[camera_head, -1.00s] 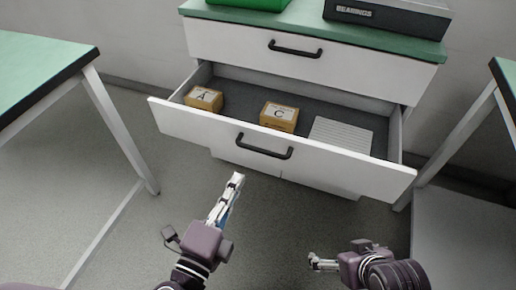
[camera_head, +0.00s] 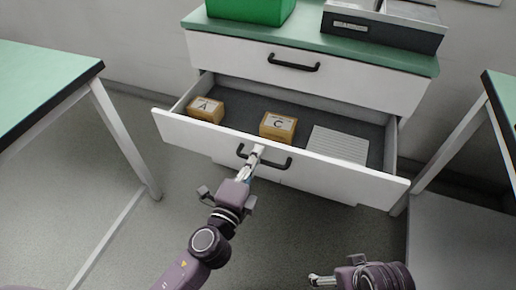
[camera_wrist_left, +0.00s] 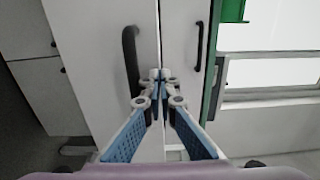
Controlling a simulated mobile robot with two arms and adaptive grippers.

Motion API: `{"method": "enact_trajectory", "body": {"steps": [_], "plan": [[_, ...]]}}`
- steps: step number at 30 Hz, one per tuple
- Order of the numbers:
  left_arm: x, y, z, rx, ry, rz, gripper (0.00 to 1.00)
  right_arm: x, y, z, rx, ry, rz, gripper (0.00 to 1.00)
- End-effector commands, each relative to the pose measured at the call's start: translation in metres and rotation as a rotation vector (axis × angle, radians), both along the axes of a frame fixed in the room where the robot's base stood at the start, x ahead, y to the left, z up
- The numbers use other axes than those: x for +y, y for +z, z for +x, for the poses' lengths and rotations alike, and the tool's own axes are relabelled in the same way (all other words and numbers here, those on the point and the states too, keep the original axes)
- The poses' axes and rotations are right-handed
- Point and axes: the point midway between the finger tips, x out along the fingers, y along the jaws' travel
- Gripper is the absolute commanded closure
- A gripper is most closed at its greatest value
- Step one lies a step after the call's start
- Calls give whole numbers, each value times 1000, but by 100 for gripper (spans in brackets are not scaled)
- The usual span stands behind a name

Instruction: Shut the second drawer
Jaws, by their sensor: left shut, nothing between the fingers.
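The second drawer (camera_head: 330,171) of the white cabinet is pulled well out, below the closed top drawer (camera_head: 220,55). Its black handle (camera_head: 283,164) is on the front. Inside are a box marked A (camera_head: 206,109), a box marked C (camera_head: 278,127) and a pale ribbed panel (camera_head: 338,145). My left gripper (camera_head: 258,149) is shut and empty at the drawer front, by the middle of the handle. In the left wrist view its closed fingertips (camera_wrist_left: 158,75) are beside the handle (camera_wrist_left: 131,62); contact is unclear. My right gripper (camera_head: 314,280) is low in front, away from the drawer.
A green bin (camera_head: 252,10) and a dark bearings box (camera_head: 385,32) stand on the cabinet top. A green-topped table (camera_head: 40,85) is at the left and another (camera_head: 499,99) at the right. Floor shows in front of the cabinet.

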Motion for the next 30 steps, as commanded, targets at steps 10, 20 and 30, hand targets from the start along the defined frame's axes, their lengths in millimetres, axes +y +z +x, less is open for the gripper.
{"method": "enact_trajectory", "body": {"steps": [10, 20, 30], "plan": [[-4, 0, 12, 2, 0, -2, 100, 0, -4, 1, 1, 0, 0, 3], [-5, 0, 15, 1, 0, -2, 100, 0, -4, 1, 1, 0, 0, 3], [-21, 2, 67, -3, 2, -3, 100, 0, -8, 0, 7, 0, -1, 3]]}}
